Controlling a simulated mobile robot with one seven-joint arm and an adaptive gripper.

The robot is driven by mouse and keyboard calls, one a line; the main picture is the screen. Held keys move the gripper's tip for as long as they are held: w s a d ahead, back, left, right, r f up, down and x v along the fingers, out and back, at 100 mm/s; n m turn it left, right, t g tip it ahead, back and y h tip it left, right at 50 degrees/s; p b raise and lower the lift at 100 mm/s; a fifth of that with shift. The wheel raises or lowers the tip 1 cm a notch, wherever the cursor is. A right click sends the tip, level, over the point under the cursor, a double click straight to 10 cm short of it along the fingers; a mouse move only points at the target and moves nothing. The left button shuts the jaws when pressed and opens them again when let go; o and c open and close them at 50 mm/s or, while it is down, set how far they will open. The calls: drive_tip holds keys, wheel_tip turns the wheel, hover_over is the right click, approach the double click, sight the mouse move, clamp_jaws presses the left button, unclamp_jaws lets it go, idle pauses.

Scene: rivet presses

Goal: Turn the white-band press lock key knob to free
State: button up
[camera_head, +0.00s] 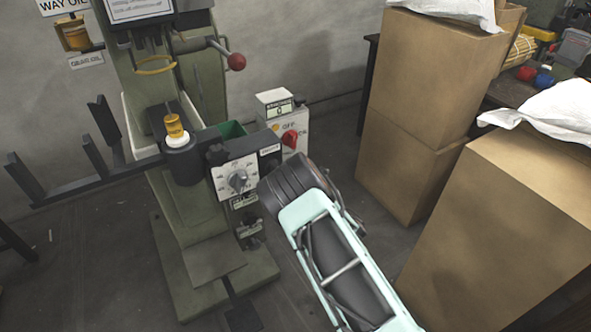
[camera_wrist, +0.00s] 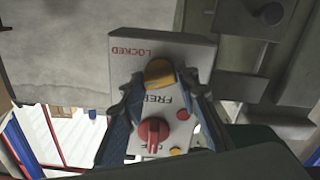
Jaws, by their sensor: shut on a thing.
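In the wrist view, the lock box face (camera_wrist: 180,54) shows upside down, with LOCKED printed towards the top and FREE lower down. A yellow knob (camera_wrist: 160,72) sits between these words. My gripper (camera_wrist: 160,84) has its two blue fingers on either side of this knob and is shut on it. I cannot tell exactly which word the knob points at. A red selector knob (camera_wrist: 153,132) is lower on the same face. In the head view, the box (camera_head: 287,125) shows its red knob (camera_head: 290,138); my arm hides its lower part and my fingers.
The green press (camera_head: 190,245) stands left of my arm, with a dial panel (camera_head: 236,180) close beside my wrist and a red-ball lever (camera_head: 236,61) above. A white-banded yellow piece (camera_head: 175,130) sits on the press. Cardboard boxes (camera_head: 420,90) stand to the right.

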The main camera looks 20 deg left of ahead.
drive_tip(key=shift+f+n+b, duration=0.1)
drive_tip(key=shift+n+b, duration=3.25)
drive_tip(key=shift+n, duration=3.45)
drive_tip(key=o, duration=1.1)
drive_tip(key=shift+o, duration=0.2)
drive_tip(key=v, duration=1.2)
